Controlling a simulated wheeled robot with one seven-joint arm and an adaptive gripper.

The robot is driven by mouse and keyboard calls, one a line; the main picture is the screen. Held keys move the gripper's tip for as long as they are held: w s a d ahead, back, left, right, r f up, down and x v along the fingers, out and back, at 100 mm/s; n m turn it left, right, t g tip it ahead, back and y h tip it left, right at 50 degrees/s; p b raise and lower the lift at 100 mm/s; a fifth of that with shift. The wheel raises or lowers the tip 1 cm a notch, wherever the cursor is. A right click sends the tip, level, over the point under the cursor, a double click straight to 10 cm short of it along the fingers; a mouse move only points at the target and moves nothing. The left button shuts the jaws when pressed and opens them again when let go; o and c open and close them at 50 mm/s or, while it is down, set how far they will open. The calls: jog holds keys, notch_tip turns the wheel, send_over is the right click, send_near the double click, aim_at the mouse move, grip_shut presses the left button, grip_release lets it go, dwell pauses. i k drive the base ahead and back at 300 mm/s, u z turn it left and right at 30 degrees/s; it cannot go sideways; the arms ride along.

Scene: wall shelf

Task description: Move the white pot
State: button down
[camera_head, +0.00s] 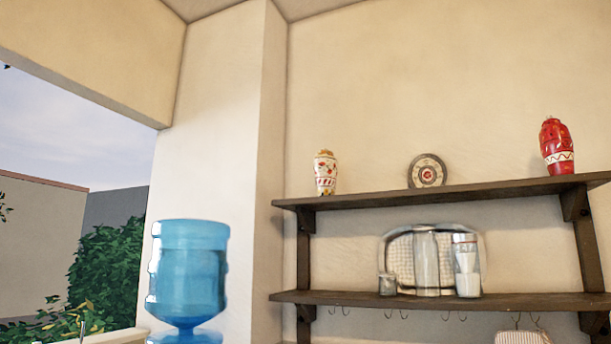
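A white pot or vase with red patterns and a tan top (325,174) stands upright at the left end of the upper wall shelf (440,193). It is the most likely match for the white pot; no plain white pot is in view. My gripper is not in view.
A round patterned plate (427,171) stands mid-shelf, and a red vase (556,148) stands at the right end. The lower shelf (520,301) holds a tray (400,256), a tall canister (425,262), a glass jar (467,266) and a small jar (387,284). A blue water bottle (188,272) stands left.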

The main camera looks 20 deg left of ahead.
aim_at(326, 164)
jog(key=u, duration=0.95)
jog(key=i, duration=0.85)
jog(key=u, duration=0.05)
